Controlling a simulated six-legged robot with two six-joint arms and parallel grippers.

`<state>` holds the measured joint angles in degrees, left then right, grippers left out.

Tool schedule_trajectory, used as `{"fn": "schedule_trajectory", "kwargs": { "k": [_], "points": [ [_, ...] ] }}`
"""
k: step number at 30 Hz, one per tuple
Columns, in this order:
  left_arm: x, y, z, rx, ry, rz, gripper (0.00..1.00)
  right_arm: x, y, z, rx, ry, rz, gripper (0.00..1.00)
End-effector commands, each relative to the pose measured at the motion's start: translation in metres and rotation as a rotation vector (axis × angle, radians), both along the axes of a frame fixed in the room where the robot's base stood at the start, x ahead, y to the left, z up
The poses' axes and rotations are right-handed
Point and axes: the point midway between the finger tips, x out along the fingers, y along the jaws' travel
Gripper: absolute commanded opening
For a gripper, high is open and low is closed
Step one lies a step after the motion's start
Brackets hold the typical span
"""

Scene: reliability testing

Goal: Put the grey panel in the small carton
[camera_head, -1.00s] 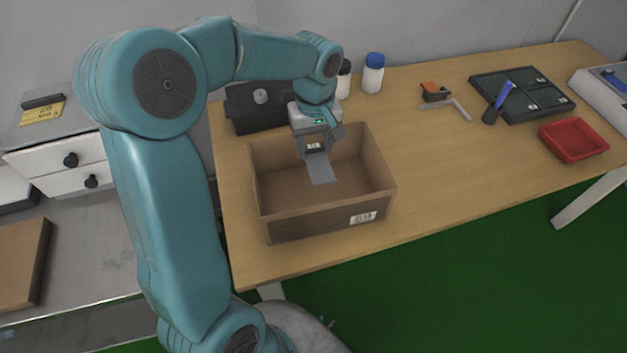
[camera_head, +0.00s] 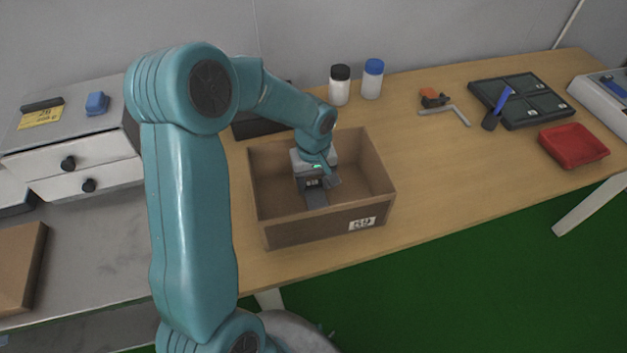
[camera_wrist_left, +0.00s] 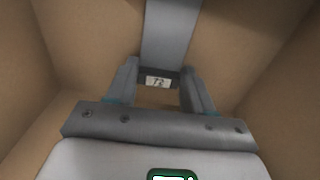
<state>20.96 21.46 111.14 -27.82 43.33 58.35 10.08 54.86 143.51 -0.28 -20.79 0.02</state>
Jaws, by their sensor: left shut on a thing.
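The small carton (camera_head: 315,226) is an open brown box with a white number label, on the left part of the wooden table. My left gripper (camera_head: 316,190) is down inside the carton, below its rim, and shut on the grey panel (camera_head: 317,199). In the left wrist view the grey panel (camera_wrist_left: 168,35) extends away from the fingers (camera_wrist_left: 160,88), with carton walls around it. A small numbered label shows between the fingers. I cannot tell whether the panel touches the carton floor. My right gripper is not in view.
A white bottle with a black lid (camera_head: 340,86) and one with a blue lid (camera_head: 372,79) stand behind the carton. A red tray (camera_head: 573,144), a dark divided case (camera_head: 523,100) and an orange tool (camera_head: 433,97) lie farther right. The table (camera_head: 440,165) right of the carton is clear.

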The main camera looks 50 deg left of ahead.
Motion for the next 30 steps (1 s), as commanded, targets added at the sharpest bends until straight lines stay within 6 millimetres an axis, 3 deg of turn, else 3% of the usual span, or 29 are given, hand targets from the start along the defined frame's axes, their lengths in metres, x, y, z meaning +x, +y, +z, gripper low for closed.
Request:
{"fn": "schedule_trajectory", "kwargs": {
  "k": [2, 3, 5, 17, 30],
  "points": [
    [0.0, 0.0, -0.004, 0.0, 0.0, 0.0, 0.23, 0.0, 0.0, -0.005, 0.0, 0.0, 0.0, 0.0],
    [0.0, 0.0, -0.002, 0.0, 0.0, 0.0, 0.62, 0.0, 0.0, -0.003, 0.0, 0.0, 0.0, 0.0],
    [0.0, 0.0, -0.002, 0.0, 0.0, 0.0, 0.78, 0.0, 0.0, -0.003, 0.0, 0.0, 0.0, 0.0],
    [0.001, 0.0, 0.008, 0.001, -0.002, 0.0, 0.78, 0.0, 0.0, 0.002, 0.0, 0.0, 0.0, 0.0],
    [0.001, 0.0, 0.102, 0.002, -0.003, 0.0, 0.78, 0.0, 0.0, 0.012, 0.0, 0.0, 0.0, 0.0]
  ]
}}
